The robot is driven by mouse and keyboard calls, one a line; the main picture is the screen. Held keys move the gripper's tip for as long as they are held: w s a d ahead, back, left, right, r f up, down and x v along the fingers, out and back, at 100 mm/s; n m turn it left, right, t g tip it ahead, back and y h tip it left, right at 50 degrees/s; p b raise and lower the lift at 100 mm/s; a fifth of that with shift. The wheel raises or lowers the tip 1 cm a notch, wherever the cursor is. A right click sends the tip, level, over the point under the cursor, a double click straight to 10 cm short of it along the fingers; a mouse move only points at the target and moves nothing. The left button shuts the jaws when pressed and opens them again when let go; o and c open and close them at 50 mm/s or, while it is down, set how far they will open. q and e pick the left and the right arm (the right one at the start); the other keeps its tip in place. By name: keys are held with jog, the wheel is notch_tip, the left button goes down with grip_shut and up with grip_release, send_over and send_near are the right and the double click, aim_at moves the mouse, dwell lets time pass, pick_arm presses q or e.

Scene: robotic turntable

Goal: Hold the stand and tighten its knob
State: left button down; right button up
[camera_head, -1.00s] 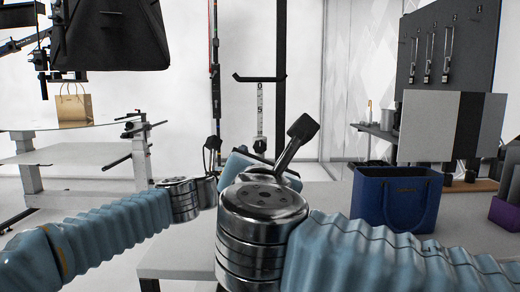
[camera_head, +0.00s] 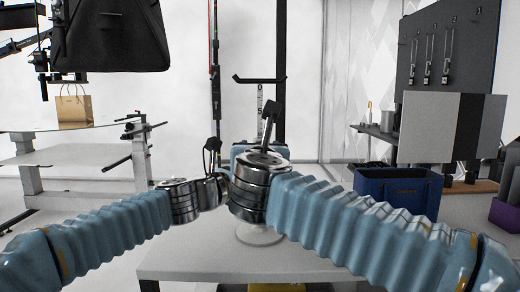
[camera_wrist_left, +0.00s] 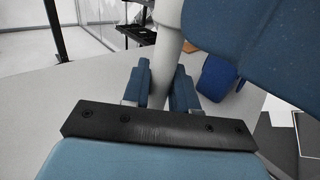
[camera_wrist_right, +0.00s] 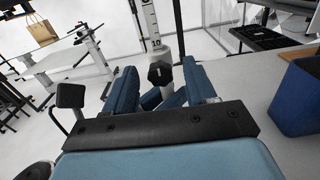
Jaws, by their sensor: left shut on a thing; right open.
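The stand is a white post (camera_wrist_left: 166,40) in the left wrist view. My left gripper (camera_wrist_left: 160,85) is shut on this post, one blue finger on each side. In the right wrist view a black knob (camera_wrist_right: 160,72) shows near the stand's scale (camera_wrist_right: 150,28). My right gripper (camera_wrist_right: 160,88) is open, its blue fingers left and right of the knob; I cannot tell whether either touches it. In the head view the stand's scale (camera_head: 260,95) and round white base (camera_head: 258,235) show, while my wrists hide the knob and both pairs of fingers.
The stand is on a light table (camera_head: 215,262). A paper bag (camera_head: 74,106) is on another table at the left.

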jog(key=shift+w, duration=0.2)
jog(key=shift+c, duration=0.2)
grip_shut()
